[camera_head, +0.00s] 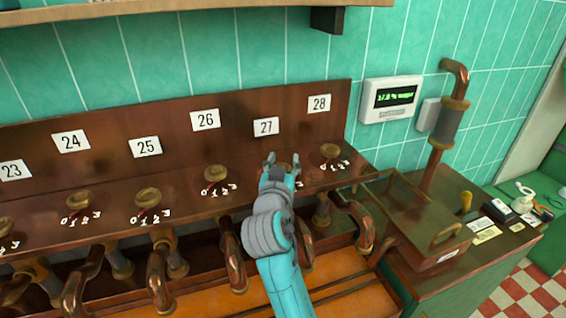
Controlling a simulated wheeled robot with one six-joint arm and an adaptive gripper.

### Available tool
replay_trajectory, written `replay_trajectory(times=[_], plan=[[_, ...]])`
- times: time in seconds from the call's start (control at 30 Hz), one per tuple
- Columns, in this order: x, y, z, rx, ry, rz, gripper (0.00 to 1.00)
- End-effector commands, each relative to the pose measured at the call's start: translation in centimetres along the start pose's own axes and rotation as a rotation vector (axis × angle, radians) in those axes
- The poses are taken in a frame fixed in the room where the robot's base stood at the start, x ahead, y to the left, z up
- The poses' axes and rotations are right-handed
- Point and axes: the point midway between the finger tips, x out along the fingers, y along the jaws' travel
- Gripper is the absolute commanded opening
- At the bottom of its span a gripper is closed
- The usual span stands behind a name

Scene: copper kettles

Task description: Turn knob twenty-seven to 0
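The number plate 27 (266,127) is on the brown back panel. Below it, knob twenty-seven (284,168) is mostly hidden behind my gripper (284,158), so its setting cannot be read. My gripper's two fingers are spread apart, one on each side of the knob's place. I cannot tell whether they touch it. My blue arm comes up from the bottom of the view and covers the scale marks under this knob.
Neighbouring knobs 26 (215,173) and 28 (330,151) stand close on either side. Copper pipes (362,226) hang below the ledge. A wall display (391,98) reads about 17.0 %, its text small. A copper box (425,222) stands at right.

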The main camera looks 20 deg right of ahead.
Motion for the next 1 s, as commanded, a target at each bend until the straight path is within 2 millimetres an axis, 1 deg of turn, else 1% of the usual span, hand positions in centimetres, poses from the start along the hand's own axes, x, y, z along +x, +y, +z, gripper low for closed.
replay_trajectory(times=[0.23,0.5,1.0], plan=[[-0.06,-0.02,0.09,0.0,-0.002,0.005,0.15],[-0.05,0.17,0.2,-0.001,-0.005,0.089,0.14],[-0.1,0.12,0.33,-0.002,-0.008,0.085,0.14]])
